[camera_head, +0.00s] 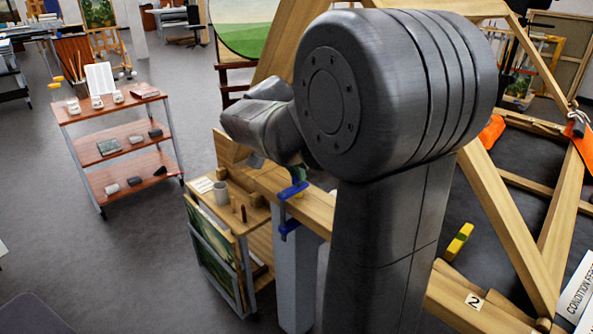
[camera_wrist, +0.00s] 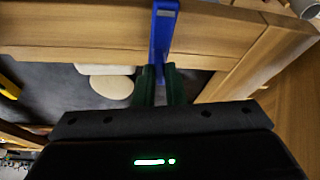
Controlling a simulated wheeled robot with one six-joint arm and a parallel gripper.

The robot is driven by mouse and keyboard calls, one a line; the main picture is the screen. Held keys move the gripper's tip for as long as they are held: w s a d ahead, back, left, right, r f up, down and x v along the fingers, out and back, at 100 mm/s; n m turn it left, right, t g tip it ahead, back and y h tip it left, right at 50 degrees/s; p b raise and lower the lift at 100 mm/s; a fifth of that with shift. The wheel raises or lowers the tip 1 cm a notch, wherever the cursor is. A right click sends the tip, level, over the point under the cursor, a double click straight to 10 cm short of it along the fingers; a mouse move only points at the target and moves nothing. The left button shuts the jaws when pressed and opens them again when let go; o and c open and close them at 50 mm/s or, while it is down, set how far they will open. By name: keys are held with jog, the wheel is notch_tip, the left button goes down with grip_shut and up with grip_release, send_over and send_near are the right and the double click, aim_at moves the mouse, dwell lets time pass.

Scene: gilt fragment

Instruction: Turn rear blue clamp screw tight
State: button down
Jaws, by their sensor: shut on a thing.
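My gripper (camera_wrist: 161,74) has dark green fingers, shut on a blue part of the clamp. In the wrist view the blue clamp (camera_wrist: 163,30) runs down across the beam (camera_wrist: 80,28) to between the fingertips. The gripped screw end is mostly hidden by the fingers. In the head view my arm covers much of the gripper.
A wooden cart with a grey cup (camera_head: 221,192) stands just left of the clamp. A shelf trolley (camera_head: 120,140) stands farther left. Grey floor is open at the lower left.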

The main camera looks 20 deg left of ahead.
jog(key=c, duration=1.5)
grip_release()
jog(key=d+p+v, duration=0.1)
jog(key=p+v, duration=0.1)
jog(key=v, duration=1.1)
jog(key=shift+a+r, duration=0.45)
jog(key=shift+a, duration=0.05)
jog(key=shift+f, duration=0.1)
jog(key=b+x, duration=0.2)
jog(key=x, duration=1.1)
jog(key=shift+f, duration=0.4)
jog(key=shift+r, duration=0.1)
